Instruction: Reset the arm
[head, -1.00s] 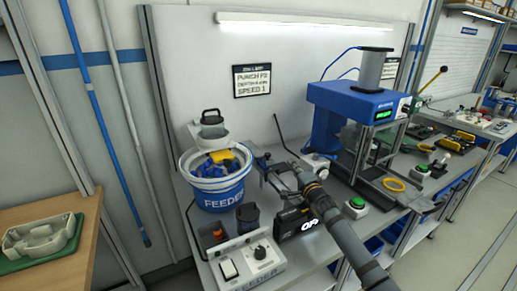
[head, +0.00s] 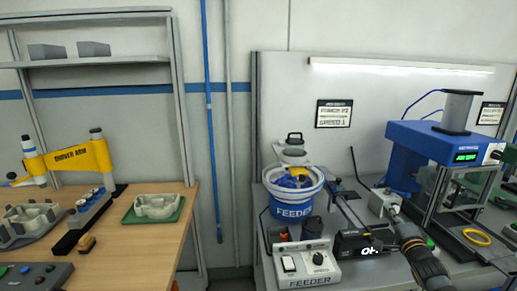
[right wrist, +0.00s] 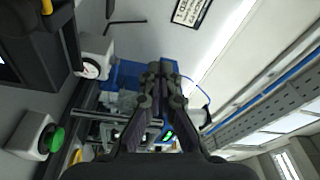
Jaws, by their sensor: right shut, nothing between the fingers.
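My right arm comes in from the bottom right of the head view, and its gripper (head: 394,211) is small there, in front of the blue press (head: 437,143). In the right wrist view the two dark fingers of my right gripper (right wrist: 166,68) lie together, with nothing held between them. Behind them the blue press (right wrist: 127,74) shows, partly covered by the fingers. My left gripper is not in view. A yellow arm marked "DRIVER ARM" (head: 72,160) stands on the wooden table (head: 140,240) at the left of the head view.
A blue and white feeder bowl (head: 292,208) with blue parts stands on the grey bench, with a feeder control box (head: 307,265) in front. A yellow ring (head: 477,237) lies near the press. A grey casting (head: 157,205) sits on a green mat on the wooden table.

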